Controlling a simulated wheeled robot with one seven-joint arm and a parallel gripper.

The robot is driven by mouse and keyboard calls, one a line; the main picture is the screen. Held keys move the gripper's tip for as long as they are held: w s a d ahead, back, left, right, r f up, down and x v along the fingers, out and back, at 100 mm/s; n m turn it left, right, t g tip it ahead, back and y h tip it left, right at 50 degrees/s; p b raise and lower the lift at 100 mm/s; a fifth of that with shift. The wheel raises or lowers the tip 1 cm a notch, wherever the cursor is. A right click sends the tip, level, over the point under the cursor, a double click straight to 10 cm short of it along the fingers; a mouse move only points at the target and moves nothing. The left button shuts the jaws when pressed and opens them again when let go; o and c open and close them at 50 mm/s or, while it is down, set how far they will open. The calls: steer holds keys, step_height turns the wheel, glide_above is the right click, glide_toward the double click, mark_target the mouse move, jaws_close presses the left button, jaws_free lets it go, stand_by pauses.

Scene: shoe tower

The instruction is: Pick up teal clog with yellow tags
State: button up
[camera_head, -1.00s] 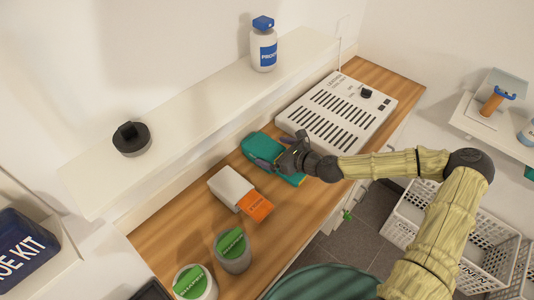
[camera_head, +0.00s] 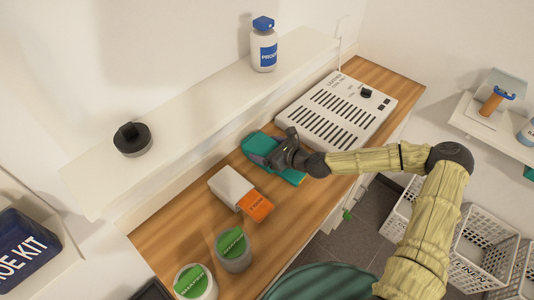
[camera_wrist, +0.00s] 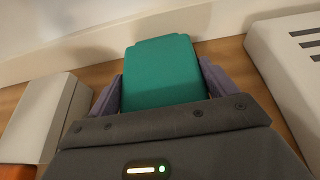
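A teal thing (camera_head: 259,143) lies on the wooden counter, left of the vented white unit. It looks box-like, and I see no yellow tags on it. My gripper (camera_head: 275,151) is low over it, covering its middle; a teal part also shows on the near right side. In the wrist view, the teal thing (camera_wrist: 163,72) stands out between the two purple-grey fingers of my gripper (camera_wrist: 160,80). The fingers are spread wide, one along each side of it. The gaps are very thin, and I cannot tell whether the fingers touch it.
A white box (camera_head: 229,186) with an orange card (camera_head: 256,205) lies close on the left. The vented white unit (camera_head: 335,112) is close on the right. A shelf (camera_head: 195,105) with a bottle (camera_head: 264,47) runs behind.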

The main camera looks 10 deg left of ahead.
mark_target(267, 148)
steer(key=shift+c, duration=0.7)
steer(key=shift+r, duration=5.05)
